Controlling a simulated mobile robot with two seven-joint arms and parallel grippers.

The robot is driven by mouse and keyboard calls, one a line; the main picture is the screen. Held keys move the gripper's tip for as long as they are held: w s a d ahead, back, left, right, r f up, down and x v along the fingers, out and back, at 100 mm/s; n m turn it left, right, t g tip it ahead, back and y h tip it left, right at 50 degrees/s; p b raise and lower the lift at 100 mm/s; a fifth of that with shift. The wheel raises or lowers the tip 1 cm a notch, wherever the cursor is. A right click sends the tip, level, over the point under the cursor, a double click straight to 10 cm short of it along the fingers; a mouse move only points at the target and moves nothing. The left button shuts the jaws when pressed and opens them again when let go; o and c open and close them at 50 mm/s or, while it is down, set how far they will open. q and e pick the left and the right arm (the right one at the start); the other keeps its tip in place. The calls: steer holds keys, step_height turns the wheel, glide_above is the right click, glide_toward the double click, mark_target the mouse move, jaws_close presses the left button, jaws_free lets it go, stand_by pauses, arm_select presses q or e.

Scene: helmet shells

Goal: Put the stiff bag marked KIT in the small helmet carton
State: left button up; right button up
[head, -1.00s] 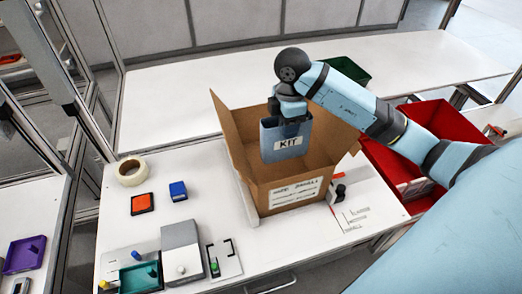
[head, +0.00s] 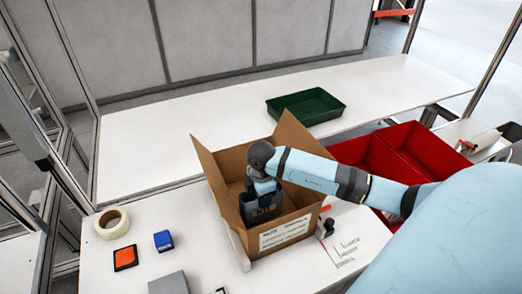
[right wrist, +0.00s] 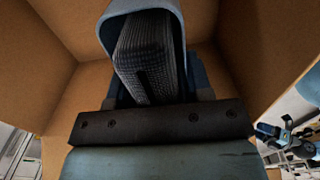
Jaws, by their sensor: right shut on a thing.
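The small helmet carton (head: 297,142) stands open on the white bench, its flaps up and a white label (head: 285,232) on its front wall. The stiff blue bag marked KIT (head: 262,209) is upright inside the carton's opening, its lower part hidden behind the front wall. My right gripper (head: 263,188) is shut on the bag's upper edge. In the right wrist view the bag's curved blue rim (right wrist: 133,8) is around a ribbed finger, with brown carton walls on both sides. I cannot tell whether the bag touches the carton floor. My left gripper is not in view.
Red bins (head: 412,146) stand right of the carton, under my right arm. A green tray (head: 306,106) sits on the back bench. A tape roll (head: 111,222), an orange pad (head: 125,257) and a blue block (head: 163,240) lie left of the carton.

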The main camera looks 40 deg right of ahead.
step_height(320, 180, down, 5)
steer(key=shift+r, duration=0.2)
steer(key=shift+f, duration=0.1)
steer(key=shift+f, duration=0.1)
steer(key=o, duration=1.2)
steer(key=shift+c, duration=0.2)
